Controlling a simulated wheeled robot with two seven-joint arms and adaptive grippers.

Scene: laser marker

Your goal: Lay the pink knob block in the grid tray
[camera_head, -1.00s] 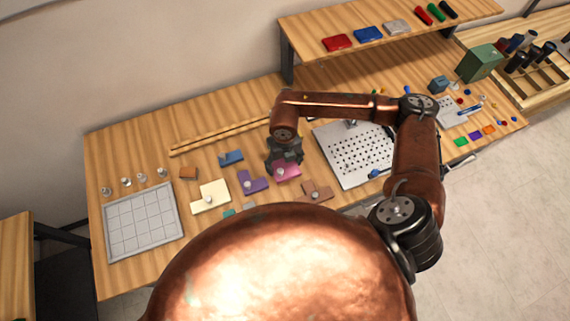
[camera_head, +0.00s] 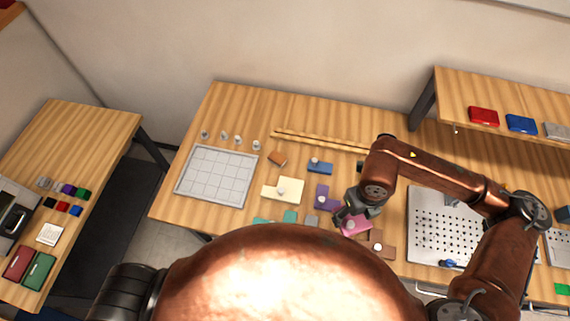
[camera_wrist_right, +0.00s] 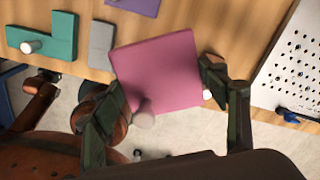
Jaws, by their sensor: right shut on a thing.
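The pink knob block (camera_head: 357,226) is in my right gripper (camera_head: 359,208), near the front of the table and right of the purple block. The grid tray (camera_head: 215,176) is at the table's left, with empty cells. My left gripper is not in view.
Cream (camera_head: 283,190), purple (camera_head: 325,197), blue (camera_head: 319,167), orange (camera_head: 277,158), brown (camera_head: 381,247) and teal (camera_head: 291,217) blocks lie between tray and gripper or nearby. Several small metal pegs (camera_head: 238,139) stand behind the tray. A perforated plate (camera_head: 440,225) lies to the right.

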